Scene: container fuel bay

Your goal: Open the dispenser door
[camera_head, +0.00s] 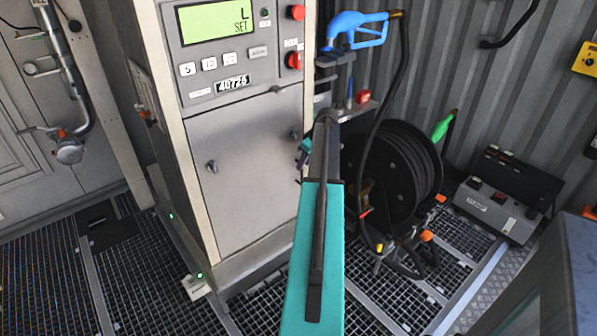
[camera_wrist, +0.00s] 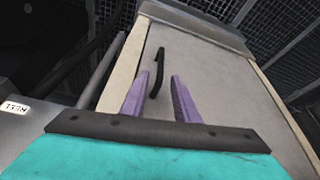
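The dispenser (camera_head: 160,100) stands at left centre in the head view, with a green display and buttons above. Its grey lower door (camera_head: 245,185) sits flush in the frame and looks closed. A small dark knob is at the door's left, and another dark fitting is at its upper right, close to my gripper (camera_head: 305,152). In the wrist view the door panel (camera_wrist: 215,75) appears tilted. A black handle (camera_wrist: 156,72) shows between the two purple fingers of my gripper (camera_wrist: 159,76). The fingers are apart, with visible gaps to the handle. Contact cannot be seen.
A black hose reel (camera_head: 400,170) with a blue nozzle (camera_head: 358,28) above it stands right of the dispenser. The grated floor (camera_head: 160,270) in front of the dispenser is mostly clear.

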